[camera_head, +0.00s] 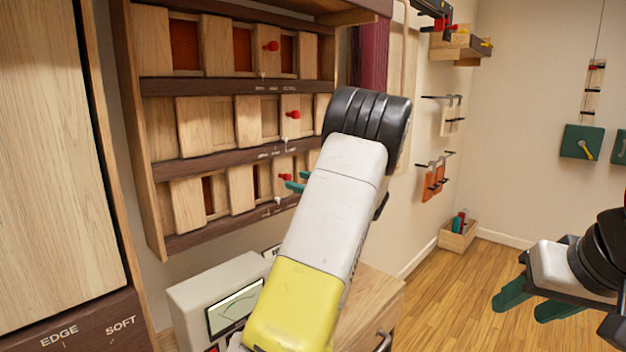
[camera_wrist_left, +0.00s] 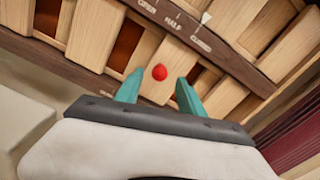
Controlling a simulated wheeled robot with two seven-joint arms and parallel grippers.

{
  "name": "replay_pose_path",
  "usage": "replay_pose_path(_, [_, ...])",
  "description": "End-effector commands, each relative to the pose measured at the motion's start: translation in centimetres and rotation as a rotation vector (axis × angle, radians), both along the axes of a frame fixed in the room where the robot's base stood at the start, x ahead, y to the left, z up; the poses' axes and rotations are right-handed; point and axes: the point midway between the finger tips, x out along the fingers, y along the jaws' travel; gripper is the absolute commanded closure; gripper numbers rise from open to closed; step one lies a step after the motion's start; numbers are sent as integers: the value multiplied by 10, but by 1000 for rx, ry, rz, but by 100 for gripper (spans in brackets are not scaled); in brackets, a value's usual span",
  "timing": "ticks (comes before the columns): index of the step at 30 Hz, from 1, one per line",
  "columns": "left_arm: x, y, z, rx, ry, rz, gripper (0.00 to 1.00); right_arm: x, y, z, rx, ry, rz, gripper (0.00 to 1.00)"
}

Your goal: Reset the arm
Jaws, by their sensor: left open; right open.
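My left arm (camera_head: 325,200) reaches up across the middle of the head view, white with a yellow lower part. Its teal left gripper (camera_head: 297,182) is mostly hidden behind the arm, close to the lowest shutter row. In the left wrist view, the left gripper (camera_wrist_left: 160,92) is open, its fingers apart. A red knob (camera_wrist_left: 159,72) on a wooden shutter shows between and just beyond the fingertips; I cannot tell whether they touch it. My right gripper (camera_head: 530,303) is open and empty at the lower right, above the floor.
The wooden shutter rack (camera_head: 155,222) has three rows with red knobs. A grey meter box (camera_head: 190,290) stands below it on a wooden cabinet (camera_head: 380,298). A small crate (camera_head: 455,238) sits by the wall. The floor (camera_head: 440,300) between is clear.

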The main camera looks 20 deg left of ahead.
Motion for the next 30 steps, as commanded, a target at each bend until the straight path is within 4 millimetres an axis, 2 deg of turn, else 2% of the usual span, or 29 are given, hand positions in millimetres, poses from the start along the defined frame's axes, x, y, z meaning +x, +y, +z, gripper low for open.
replay_pose_path(6, [-6, -15, 0, 0, 0, 0, 54, 0, 0, 0, 0, 0, 0, 54])
replay_pose_path(20, [-11, -12, 0, -20, -7, 11, 54, 0, 0, 0, 0, 0, 0, 54])
replay_pose_path(23, [-31, -1, -5, -120, -36, 56, 54, 0, 0, 0, 0, 0, 0, 54])
replay_pose_path(26, [-70, 12, -16, -313, -97, 139, 54, 0, 0, 0, 0, 0, 0, 54])
replay_pose_path(27, [-88, 14, -22, -410, -131, 177, 54, 0, 0, 0, 0, 0, 0, 54])
replay_pose_path(30, [-135, 10, -36, -657, -222, 279, 54, 0, 0, 0, 0, 0, 0, 54])
